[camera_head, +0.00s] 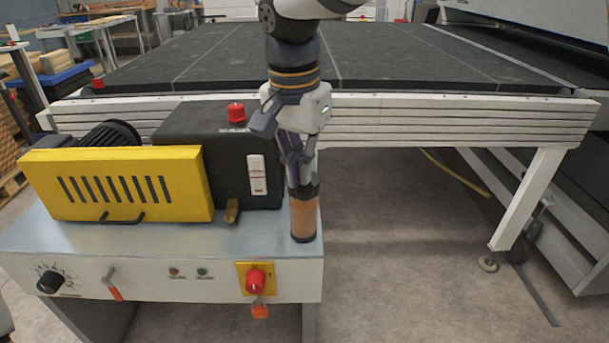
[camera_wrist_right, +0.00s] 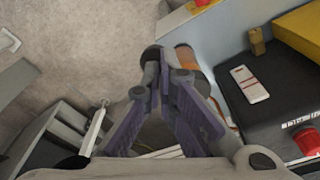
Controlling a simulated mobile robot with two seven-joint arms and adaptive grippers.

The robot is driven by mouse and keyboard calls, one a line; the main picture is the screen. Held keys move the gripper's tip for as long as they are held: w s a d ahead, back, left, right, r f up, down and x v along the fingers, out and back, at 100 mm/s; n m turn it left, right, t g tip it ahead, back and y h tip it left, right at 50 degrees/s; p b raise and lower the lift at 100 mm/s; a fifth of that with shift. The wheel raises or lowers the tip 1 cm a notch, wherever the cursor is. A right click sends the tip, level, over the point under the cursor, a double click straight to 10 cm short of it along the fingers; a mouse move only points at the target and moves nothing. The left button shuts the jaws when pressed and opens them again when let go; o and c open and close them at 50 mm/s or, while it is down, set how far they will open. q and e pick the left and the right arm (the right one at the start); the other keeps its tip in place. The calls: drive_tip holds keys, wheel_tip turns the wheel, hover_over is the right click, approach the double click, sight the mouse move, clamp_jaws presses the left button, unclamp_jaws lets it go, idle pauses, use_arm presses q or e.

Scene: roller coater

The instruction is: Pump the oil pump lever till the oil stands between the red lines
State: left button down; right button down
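The oil pump with an orange cylinder and dark ends (camera_head: 303,216) stands at the right front corner of the grey machine top; its orange side also shows in the wrist view (camera_wrist_right: 186,54). I cannot make out its lever apart from my gripper. The white oil gauge with red marks (camera_head: 257,175) is on the black box; it also shows in the wrist view (camera_wrist_right: 250,83). The oil level is too small to read. My right gripper (camera_head: 300,180) points down just above the pump, and its fingers come together at the tips (camera_wrist_right: 157,75). My left gripper is not in view.
The black box (camera_head: 190,130) has a red button (camera_head: 236,112) on top. A yellow slotted guard (camera_head: 115,184) stands left of it. Red switch (camera_head: 256,281) and black dial (camera_head: 50,281) are on the front panel. The long roller table (camera_head: 450,115) lies behind; the floor right of the machine is clear.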

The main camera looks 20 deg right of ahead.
wheel_tip(320, 180, down, 3)
drive_tip(key=shift+w+f, duration=0.1)
drive_tip(key=shift+f, duration=0.05)
idle(0.3)
drive_tip(key=shift+s+a+r, duration=0.25)
drive_tip(key=shift+s+a, duration=0.3)
drive_tip(key=shift+s+a+r, duration=0.25)
drive_tip(key=shift+s+a, duration=0.25)
drive_tip(key=shift+a, duration=0.05)
wheel_tip(320, 180, up, 12)
drive_tip(key=shift+s+a, duration=0.4)
drive_tip(key=shift+a, duration=0.05)
